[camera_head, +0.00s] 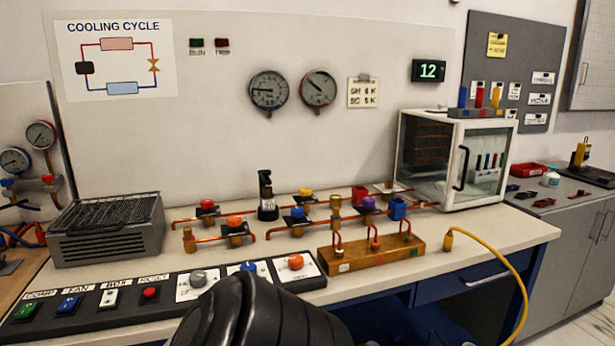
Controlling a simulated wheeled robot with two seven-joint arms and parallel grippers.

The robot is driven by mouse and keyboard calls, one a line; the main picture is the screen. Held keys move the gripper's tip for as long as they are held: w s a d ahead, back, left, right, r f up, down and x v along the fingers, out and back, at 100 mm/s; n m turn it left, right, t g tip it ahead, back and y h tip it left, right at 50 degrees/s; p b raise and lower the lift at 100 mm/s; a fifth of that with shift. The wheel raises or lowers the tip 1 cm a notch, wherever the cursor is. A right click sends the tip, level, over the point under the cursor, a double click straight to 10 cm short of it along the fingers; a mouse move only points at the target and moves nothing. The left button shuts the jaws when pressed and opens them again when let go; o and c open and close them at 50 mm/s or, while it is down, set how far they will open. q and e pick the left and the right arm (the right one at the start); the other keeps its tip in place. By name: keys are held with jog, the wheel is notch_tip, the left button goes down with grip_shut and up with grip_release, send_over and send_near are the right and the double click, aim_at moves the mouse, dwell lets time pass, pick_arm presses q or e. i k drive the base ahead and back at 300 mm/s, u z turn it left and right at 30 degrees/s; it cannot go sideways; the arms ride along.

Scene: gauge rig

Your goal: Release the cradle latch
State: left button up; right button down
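No part is labelled as the cradle latch, and I cannot tell it apart for sure. A small black upright holder (267,195) stands on the bench behind the copper pipes. A yellow device (582,153) stands upright on a black base (589,175) on the right-hand counter. Either could be the cradle; any latch on them is too small to make out. A black rounded link of my arm fills the bottom centre, in front of the control panel. Neither gripper's fingers show.
Copper pipes with coloured valve knobs (305,192) and a wooden block (370,253) fill the middle of the bench (470,235). A glass-fronted cabinet (455,158) stands at its right end. A yellow hose (521,290) hangs over the front edge. A grey finned unit (107,230) stands left.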

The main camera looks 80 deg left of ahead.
aim_at(264, 174)
jog(key=u, duration=3.8)
